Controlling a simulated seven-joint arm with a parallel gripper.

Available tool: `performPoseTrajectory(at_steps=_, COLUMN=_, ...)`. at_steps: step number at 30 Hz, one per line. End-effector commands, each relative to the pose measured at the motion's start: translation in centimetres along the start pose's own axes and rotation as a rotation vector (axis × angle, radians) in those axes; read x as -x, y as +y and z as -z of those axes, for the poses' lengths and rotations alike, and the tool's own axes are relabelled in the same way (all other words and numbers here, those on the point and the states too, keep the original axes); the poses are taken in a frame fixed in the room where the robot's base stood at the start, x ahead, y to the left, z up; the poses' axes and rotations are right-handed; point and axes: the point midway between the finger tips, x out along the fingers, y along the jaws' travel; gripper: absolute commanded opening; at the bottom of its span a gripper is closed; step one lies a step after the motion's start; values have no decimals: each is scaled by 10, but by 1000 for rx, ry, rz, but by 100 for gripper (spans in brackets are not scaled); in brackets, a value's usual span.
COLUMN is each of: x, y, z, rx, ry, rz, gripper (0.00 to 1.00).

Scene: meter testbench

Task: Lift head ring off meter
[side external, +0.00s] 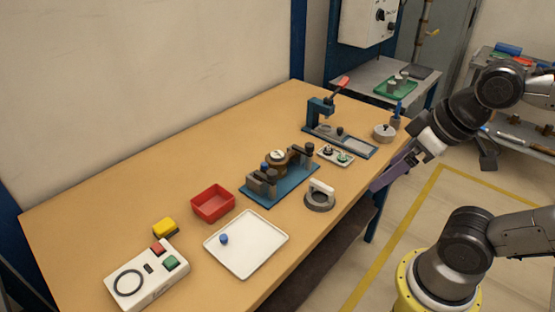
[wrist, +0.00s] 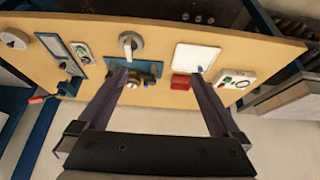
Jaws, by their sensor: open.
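The meter (side external: 277,157) is a brass-coloured body with a pale round face, standing in a blue fixture (side external: 290,190) at mid-table. It also shows in the wrist view (wrist: 134,84). I cannot make out a separate head ring on it. A dark grey ring with a white handle (side external: 320,197) lies on the table beside the fixture, and in the wrist view (wrist: 130,43) it is just above the fixture. My gripper (side external: 376,187) has long purple fingers and hangs off the table's right edge. In the wrist view my gripper (wrist: 160,74) is open and empty, well away from the meter.
A white tray (side external: 258,257) with a blue knob, a red bin (side external: 213,203) and a button box (side external: 150,278) lie to the left. A small tray of parts (side external: 336,155), a blue press (side external: 322,112) and a grey round weight (side external: 383,132) stand to the right.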

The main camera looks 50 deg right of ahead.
Motion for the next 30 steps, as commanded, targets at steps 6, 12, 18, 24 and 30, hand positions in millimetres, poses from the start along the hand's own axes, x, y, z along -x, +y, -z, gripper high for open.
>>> performPoseTrajectory(at_steps=6, x=5, y=0, z=0, rx=203, ry=-13, rz=1, gripper=100)
performPoseTrajectory(at_steps=12, x=35, y=1, z=50, rx=580, ry=6, rz=-4, gripper=100)
performPoseTrajectory(at_steps=18, x=45, y=8, z=129, rx=968, ry=-52, rz=13, gripper=100)
performPoseTrajectory(at_steps=24, x=22, y=22, z=206, rx=1272, ry=-126, rz=64, gripper=100)
performPoseTrajectory(at_steps=30, x=-30, y=42, z=265, rx=1484, ry=-197, rz=144, gripper=100)
